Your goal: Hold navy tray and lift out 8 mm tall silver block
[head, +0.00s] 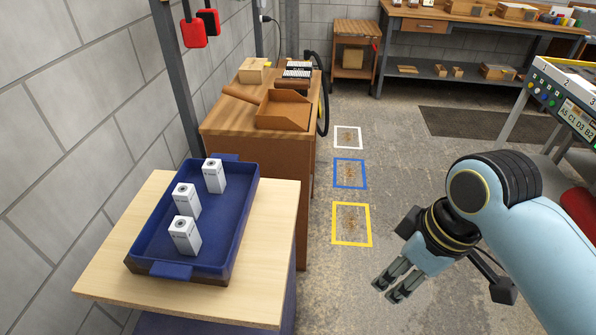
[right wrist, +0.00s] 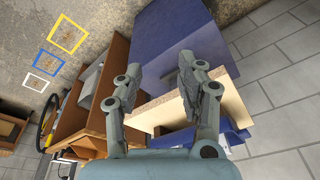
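The navy tray (head: 216,226) lies on a light wooden tabletop at the left of the head view, with a handle tab at each end. Three upright silver-white blocks stand in it: a far one (head: 214,176), a middle one (head: 186,201) and a near one (head: 185,237). I cannot tell which is 8 mm tall. My right gripper (head: 386,290) is over the floor to the right of the table, apart from the tray. In the right wrist view its fingers (right wrist: 157,88) are spread and empty. My left gripper is not in view.
The light wooden tabletop (head: 262,262) has bare room right of the tray. Behind it stands a brown bench (head: 220,135) with an open wooden box (head: 284,112). White, blue and yellow floor squares lie beyond. A sloped panel (head: 568,100) stands at the right.

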